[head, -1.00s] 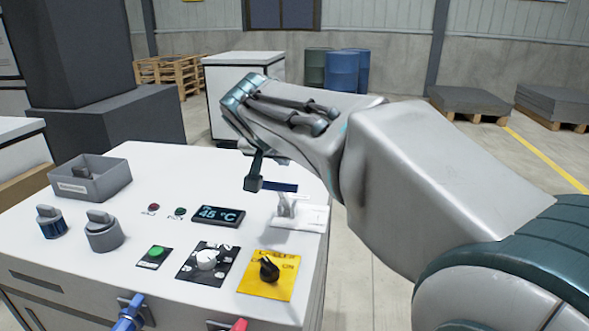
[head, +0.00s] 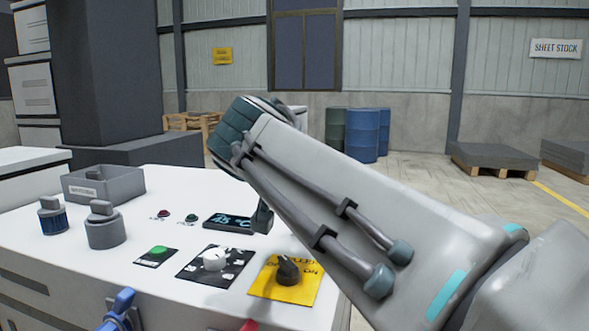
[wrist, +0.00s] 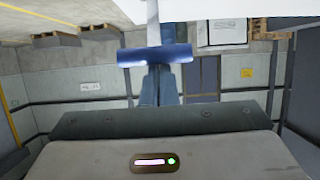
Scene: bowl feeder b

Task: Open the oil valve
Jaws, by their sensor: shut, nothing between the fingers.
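In the wrist view, which looks upside down, a blue crossbar handle (wrist: 172,54) on a pale stem (wrist: 153,22) stands right at the tips of my gripper (wrist: 155,72). The fingers are together and empty; I cannot tell whether they touch the bar. In the head view my arm hides this handle, and only a dark part of my gripper (head: 262,217) shows, over the right side of the console. A blue lever (head: 120,308) and a red handle (head: 250,325) sit on the console's front. No readable label shows which one is the oil valve.
The white console (head: 150,215) carries a grey bin (head: 105,184), two grey-topped knobs, a green button (head: 158,251), a temperature display (head: 227,221), a white selector (head: 214,258) and a black switch on a yellow plate (head: 288,269). Drums (head: 364,134) and pallets stand far behind.

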